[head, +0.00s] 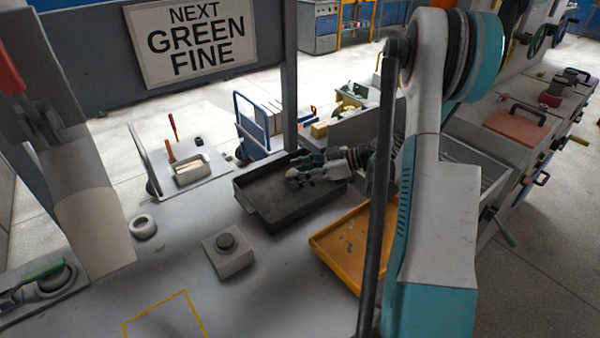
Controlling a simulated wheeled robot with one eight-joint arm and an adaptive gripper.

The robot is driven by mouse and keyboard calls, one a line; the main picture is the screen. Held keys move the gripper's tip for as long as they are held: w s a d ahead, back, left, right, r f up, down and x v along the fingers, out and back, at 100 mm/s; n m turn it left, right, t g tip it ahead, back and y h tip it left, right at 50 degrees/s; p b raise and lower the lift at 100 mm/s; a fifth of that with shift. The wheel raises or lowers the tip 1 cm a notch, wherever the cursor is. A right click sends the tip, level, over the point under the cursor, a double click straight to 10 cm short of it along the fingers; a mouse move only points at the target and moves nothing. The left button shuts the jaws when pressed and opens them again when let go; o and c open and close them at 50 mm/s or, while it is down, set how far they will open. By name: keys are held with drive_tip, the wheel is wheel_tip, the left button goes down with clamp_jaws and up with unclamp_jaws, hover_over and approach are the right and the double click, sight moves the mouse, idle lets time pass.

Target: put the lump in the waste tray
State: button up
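My gripper (297,176) is over the dark grey rectangular tray (261,217), reaching in from the right. Its fingers point left and are small and dark here, so I cannot tell whether they are open or shut, or whether they hold anything. I cannot make out a separate lump; part of the dark tray's inside is hidden by my gripper. An orange tray (325,255) with small bits on its floor lies to the right of the dark tray, partly hidden by my arm. No label shows which of these is the waste tray.
A grey block with a round dark knob (227,250) and a white ring (143,227) stand left of the trays. A small metal pan (192,170) sits behind. A sign (195,40) reads "NEXT GREEN FINE". A yellow outline (165,312) marks bare tabletop in front.

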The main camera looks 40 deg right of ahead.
idle(0.3)
drive_tip(key=shift+r, duration=0.2)
drive_tip(key=p+v, duration=0.4)
drive_tip(key=v, duration=0.8)
